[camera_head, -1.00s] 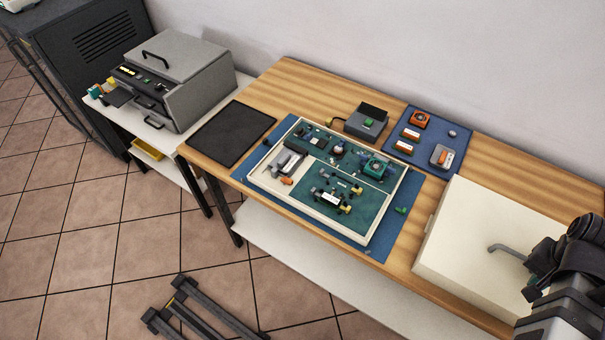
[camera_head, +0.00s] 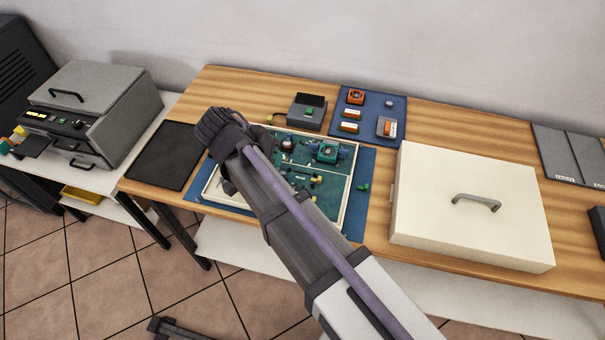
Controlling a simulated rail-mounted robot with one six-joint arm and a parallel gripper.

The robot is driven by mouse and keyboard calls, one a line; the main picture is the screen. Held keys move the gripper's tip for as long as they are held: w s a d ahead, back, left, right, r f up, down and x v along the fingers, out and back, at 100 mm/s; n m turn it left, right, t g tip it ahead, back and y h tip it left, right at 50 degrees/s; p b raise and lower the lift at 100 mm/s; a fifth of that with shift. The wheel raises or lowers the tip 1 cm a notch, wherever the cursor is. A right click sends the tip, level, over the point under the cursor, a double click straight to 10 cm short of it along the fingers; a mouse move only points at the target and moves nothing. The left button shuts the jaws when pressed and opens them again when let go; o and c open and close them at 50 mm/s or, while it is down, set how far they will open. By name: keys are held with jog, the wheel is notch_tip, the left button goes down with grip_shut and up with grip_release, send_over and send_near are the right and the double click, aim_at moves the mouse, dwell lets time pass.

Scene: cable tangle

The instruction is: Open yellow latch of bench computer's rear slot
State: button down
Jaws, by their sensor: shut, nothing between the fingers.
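The bench computer (camera_head: 348,190) is an open white-framed tray of green boards on a blue mat. Two small yellow pieces show on its lower board, right of my arm: a rear one (camera_head: 316,180) and a nearer one (camera_head: 313,199). They look like slot latches; whether either is open is too small to tell. My arm crosses the tray from the lower right, and its wrist is over the tray's left end. The arm hides the left and front of the tray, including most of the slots. My gripper's fingers are hidden behind the wrist.
A cream case with a handle (camera_head: 470,235) stands right of the tray. Behind are a dark box with a green button (camera_head: 308,113) and a blue mat of small parts (camera_head: 375,100). A black mat (camera_head: 165,154) lies left. A grey machine (camera_head: 95,105) stands on a side table.

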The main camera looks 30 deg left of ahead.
jog(key=b, duration=0.9)
send_near(309, 182)
jog(key=w+f, duration=0.2)
jog(key=f, duration=0.1)
jog(key=w+f, duration=0.1)
jog(key=f, duration=0.1)
jog(key=shift+w+a+f, duration=0.2)
jog(key=shift+w+f, duration=0.05)
jog(key=shift+w, duration=0.1)
jog(key=d, duration=0.1)
jog(key=d+r+p, duration=0.1)
jog(key=shift+w+d, duration=0.35)
jog(key=shift+w, duration=0.05)
jog(key=shift+w+d+r, duration=0.1)
jog(key=shift+w+d, duration=0.15)
jog(key=shift+d, duration=0.2)
jog(key=shift+d, duration=0.1)
